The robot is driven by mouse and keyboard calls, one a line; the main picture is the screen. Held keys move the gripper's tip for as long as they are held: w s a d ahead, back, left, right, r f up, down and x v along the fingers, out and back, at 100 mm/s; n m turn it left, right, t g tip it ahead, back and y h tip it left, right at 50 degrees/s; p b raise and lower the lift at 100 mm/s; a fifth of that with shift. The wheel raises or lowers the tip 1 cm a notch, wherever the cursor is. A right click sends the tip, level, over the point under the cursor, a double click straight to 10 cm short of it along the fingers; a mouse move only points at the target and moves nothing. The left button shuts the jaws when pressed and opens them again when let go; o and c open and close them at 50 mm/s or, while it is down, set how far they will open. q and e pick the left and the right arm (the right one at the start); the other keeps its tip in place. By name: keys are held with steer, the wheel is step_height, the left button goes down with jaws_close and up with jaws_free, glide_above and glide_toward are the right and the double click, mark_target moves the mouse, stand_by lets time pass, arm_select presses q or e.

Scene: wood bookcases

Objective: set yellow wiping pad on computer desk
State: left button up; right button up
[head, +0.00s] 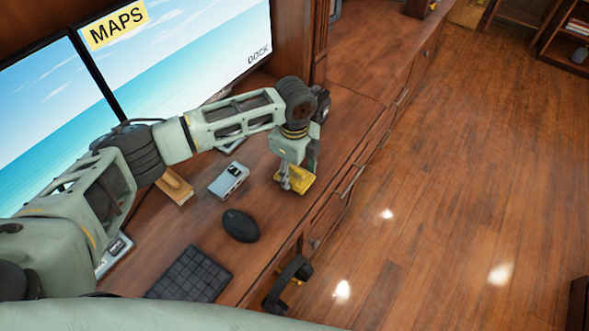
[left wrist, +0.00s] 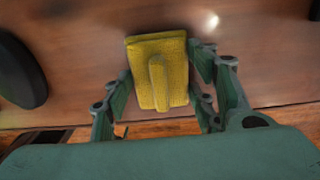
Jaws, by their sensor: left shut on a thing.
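The yellow wiping pad (head: 301,180) is in my left gripper (head: 297,176), over the front part of the computer desk (head: 198,222). In the left wrist view the pad (left wrist: 160,72) shows its raised middle ridge, with the green finger linkages of my left gripper (left wrist: 165,80) on both sides of it. The gripper is shut on the pad and points down. The pad is at or just above the wood, close to the front edge; I cannot tell whether it touches. My right gripper cannot be made out.
A black mouse (head: 240,226), a keyboard (head: 189,274) and a grey-blue device (head: 229,180) lie on the desk near the pad. Monitors (head: 180,50) stand behind. A dark curved part (head: 288,284) shows by the front edge. The wooden floor (head: 450,200) is open at right.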

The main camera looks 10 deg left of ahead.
mark_target(295, 169)
arm_select(q)
steer(key=shift+f, duration=0.15)
steer(key=o, duration=1.1)
step_height(295, 169, up, 12)
steer(key=shift+r+b, duration=0.2)
steer(key=shift+b, duration=0.25)
steer(key=shift+s+f, duration=0.1)
